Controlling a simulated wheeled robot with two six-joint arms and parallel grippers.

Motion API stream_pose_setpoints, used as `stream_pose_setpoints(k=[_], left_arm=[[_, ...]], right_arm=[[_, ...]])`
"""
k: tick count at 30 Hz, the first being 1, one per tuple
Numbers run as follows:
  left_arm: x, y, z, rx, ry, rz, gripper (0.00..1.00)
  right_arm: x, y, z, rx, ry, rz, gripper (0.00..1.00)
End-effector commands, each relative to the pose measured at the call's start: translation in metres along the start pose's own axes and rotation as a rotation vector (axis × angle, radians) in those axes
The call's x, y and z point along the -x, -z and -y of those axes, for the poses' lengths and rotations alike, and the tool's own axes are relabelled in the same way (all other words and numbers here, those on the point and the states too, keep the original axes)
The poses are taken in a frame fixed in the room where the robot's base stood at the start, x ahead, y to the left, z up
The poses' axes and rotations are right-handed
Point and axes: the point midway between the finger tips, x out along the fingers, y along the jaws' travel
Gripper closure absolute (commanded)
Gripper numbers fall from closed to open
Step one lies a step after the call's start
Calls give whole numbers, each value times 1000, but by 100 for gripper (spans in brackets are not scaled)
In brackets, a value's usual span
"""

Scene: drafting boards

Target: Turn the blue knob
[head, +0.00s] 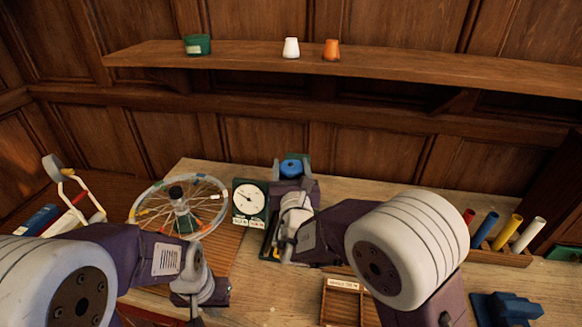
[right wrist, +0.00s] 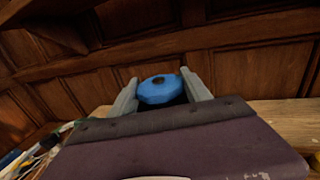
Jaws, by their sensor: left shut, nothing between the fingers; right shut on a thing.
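The blue knob (head: 291,168) sits at the back of the bench, beyond the dial gauge. In the right wrist view the faceted blue knob (right wrist: 161,89) lies between two grey fingers. My right gripper (head: 291,164) is shut on the knob, one finger on each side. The knob's lower part is hidden by the gripper body. My left gripper (head: 203,297) is low at the front left, away from the knob. It is shut and empty; its fingertips are hard to make out.
A white dial gauge (head: 249,200) stands left of my right gripper. A spoked wheel (head: 152,206) is on the left. A wooden rack (head: 498,257) with coloured tubes and a blue block (head: 505,307) are on the right. A wooden tray (head: 342,304) lies front centre.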

Motion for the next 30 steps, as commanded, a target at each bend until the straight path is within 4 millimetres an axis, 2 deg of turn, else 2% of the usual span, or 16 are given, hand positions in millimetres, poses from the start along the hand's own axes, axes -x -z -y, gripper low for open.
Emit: stream_pose_setpoints(k=[8, 14, 30], left_arm=[[-2, 0, 0, 0, 0, 0, 100], [-1, 0, 0, 0, 0, 0, 100], [23, 2, 0, 0, 0, 0, 100]], right_arm=[[0, 0, -2, -1, 62, 1, 84], [0, 0, -2, -1, 199, 0, 84], [0, -2, 0, 0, 587, 0, 84]])
